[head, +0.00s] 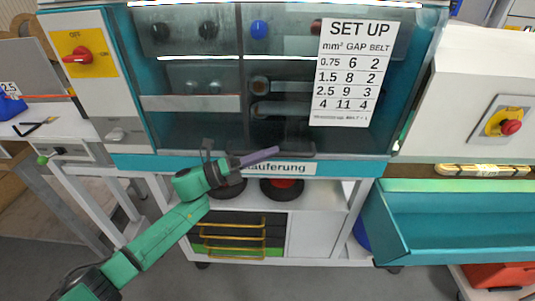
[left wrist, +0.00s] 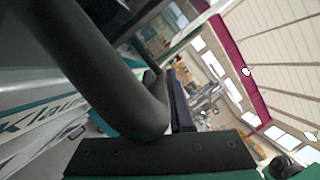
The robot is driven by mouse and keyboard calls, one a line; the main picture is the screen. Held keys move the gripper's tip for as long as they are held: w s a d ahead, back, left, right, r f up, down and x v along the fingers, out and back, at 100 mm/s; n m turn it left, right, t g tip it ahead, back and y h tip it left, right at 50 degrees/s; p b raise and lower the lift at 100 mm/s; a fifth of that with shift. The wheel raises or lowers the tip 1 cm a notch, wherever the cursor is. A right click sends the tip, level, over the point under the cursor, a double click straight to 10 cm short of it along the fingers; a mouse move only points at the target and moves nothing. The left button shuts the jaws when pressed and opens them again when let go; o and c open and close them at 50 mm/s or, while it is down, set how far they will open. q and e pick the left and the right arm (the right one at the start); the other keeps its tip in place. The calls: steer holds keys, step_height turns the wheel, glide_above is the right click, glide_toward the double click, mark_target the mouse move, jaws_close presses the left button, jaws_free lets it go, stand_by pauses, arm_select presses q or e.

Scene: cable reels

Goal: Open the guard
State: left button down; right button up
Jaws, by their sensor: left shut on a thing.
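The guard (head: 285,75) is the large see-through front pane of the teal and white machine. It is down, covering the machine's front. A dark handle bar (head: 298,154) runs along its lower edge. My left gripper (head: 262,156) reaches up from the lower left to this handle. In the left wrist view the handle shows as a thick dark bent tube (left wrist: 100,70) close to the camera, running in front of my gripper. My left gripper is shut on the handle; the exact contact is partly hidden. My right gripper is out of view.
A red switch (head: 79,55) on a yellow plate sits left of the guard. A set-up chart (head: 352,72) is on the pane. Black reels (head: 283,188) stand on the shelf below.

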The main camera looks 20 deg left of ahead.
arm_select(q)
step_height(320, 180, up, 37)
steer(key=p, duration=1.8)
steer(key=shift+r, duration=0.15)
steer(key=c, duration=0.8)
jaws_free()
steer(key=b+v, duration=0.9)
steer(key=v, duration=0.5)
steer(key=shift+s+a+b, duration=0.2)
steer(key=shift+a+b, duration=0.1)
steer(key=shift+b, duration=0.1)
